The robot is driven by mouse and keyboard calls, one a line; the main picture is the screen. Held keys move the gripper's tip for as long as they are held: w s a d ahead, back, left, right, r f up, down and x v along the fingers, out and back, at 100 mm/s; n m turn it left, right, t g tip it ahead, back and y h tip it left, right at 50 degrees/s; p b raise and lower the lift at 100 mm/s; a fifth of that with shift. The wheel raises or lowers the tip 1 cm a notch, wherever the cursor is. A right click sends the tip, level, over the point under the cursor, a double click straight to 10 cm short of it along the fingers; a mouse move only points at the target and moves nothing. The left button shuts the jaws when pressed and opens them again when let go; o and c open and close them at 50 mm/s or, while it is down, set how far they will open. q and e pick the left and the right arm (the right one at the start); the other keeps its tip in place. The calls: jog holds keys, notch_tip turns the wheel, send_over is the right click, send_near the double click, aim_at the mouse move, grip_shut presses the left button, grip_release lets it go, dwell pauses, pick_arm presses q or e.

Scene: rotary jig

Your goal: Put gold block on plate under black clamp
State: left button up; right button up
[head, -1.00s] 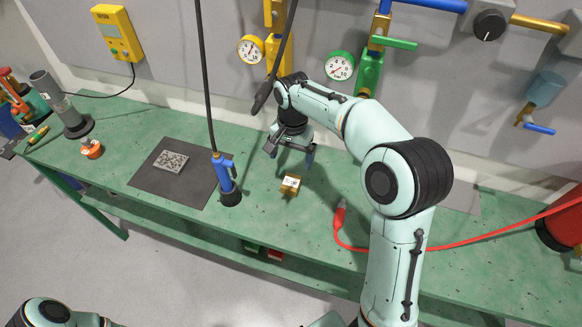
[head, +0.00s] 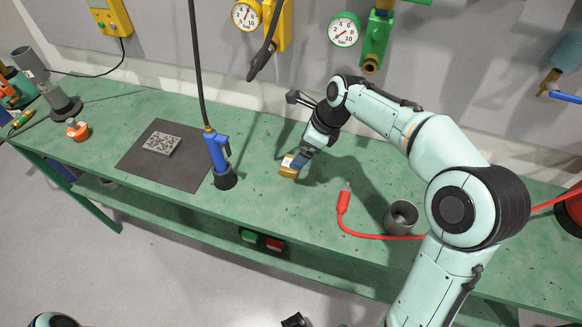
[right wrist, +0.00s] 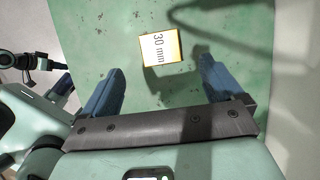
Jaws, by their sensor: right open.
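The gold block (head: 289,170) lies on the green bench top, its white label facing up. In the right wrist view the block (right wrist: 160,48) shows "30 mm" and sits just beyond the fingertips, between their lines and clear of both. My right gripper (head: 299,160) is over the bench at the block, tilted down; its blue fingers (right wrist: 160,72) are apart and empty. At the bottom edge of the head view is a dark part, perhaps my left gripper (head: 295,320), mostly cut off. I cannot make out a black clamp or a plate under one.
A blue tool (head: 218,160) on a hanging hose stands left of the block. Further left, a speckled grey piece (head: 161,144) lies on a dark mat (head: 190,180). A red-handled cable (head: 345,212) and a grey cup (head: 401,217) are to the right. Bench around the block is clear.

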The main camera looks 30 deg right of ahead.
aim_at(284, 170)
jog(key=x, duration=0.8)
jog(key=shift+s+d+b, duration=0.1)
jog(key=shift+d+b, duration=0.05)
jog(key=shift+b, duration=0.15)
jog(key=shift+r, duration=0.1)
grip_shut()
